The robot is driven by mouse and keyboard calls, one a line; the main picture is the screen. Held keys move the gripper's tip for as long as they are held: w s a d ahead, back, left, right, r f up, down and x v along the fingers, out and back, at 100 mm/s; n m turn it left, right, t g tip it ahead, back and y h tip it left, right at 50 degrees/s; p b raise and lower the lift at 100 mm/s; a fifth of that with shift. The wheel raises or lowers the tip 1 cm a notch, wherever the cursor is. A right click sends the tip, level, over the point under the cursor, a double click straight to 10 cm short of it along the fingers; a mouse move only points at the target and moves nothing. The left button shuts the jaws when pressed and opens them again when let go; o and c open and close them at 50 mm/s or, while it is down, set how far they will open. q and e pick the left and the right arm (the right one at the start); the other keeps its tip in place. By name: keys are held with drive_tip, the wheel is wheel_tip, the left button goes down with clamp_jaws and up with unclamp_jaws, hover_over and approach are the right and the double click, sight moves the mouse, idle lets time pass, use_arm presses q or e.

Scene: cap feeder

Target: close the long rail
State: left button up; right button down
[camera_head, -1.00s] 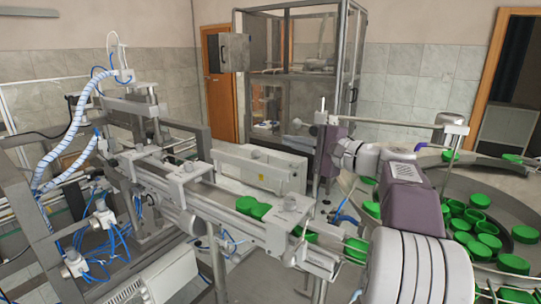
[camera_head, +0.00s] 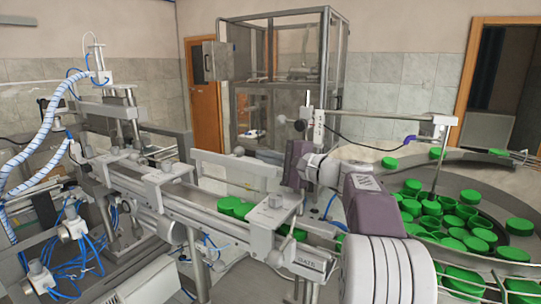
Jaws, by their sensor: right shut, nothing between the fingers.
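The long rail (camera_head: 235,171) is a pale grey bar along the far side of the cap track, in the middle of the view. It stands on edge, and its right end passes behind my wrist. My right arm comes in from the lower right. My right gripper (camera_head: 290,173) is at the rail's right end, shut and empty; its fingertips are mostly hidden, and I cannot tell whether they touch the rail. Green caps (camera_head: 237,207) sit in the track in front of the rail. My left gripper is not in view.
A small block marked GATE (camera_head: 306,263) sits at the track's near end. A round bowl (camera_head: 470,184) with many green caps is on the right. A thin post (camera_head: 436,160) rises over it. Blue hoses and fittings (camera_head: 65,230) crowd the left. A glazed cabinet (camera_head: 290,80) stands behind.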

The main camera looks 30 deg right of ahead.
sight(234, 158)
drive_tip(key=p+x, duration=0.1)
drive_tip(key=x, duration=0.4)
drive_tip(key=shift+w, duration=0.2)
drive_tip(key=shift+f, duration=0.1)
drive_tip(key=s+a+n+b, duration=0.1)
drive_tip(key=n+b, duration=0.1)
drive_tip(key=b, duration=0.2)
drive_tip(key=s+a+r+n+b, duration=0.1)
drive_tip(key=a+n+b, duration=0.1)
drive_tip(key=n+b, duration=0.1)
drive_tip(key=s+a+r+n+t+b, duration=0.1)
drive_tip(key=a+n+b, duration=0.1)
drive_tip(key=b, duration=0.4)
drive_tip(key=shift+a+r+n+y, duration=0.2)
drive_tip(key=shift+n+y, duration=0.2)
drive_tip(key=shift+n, duration=0.2)
drive_tip(key=shift+s+a+r+n+b, duration=0.2)
drive_tip(key=shift+s+a+n+b, duration=0.15)
drive_tip(key=shift+a+n+b, duration=0.25)
drive_tip(key=shift+s+a+b, duration=0.5)
drive_tip(key=shift+a+b, duration=0.2)
drive_tip(key=shift+b, duration=0.1)
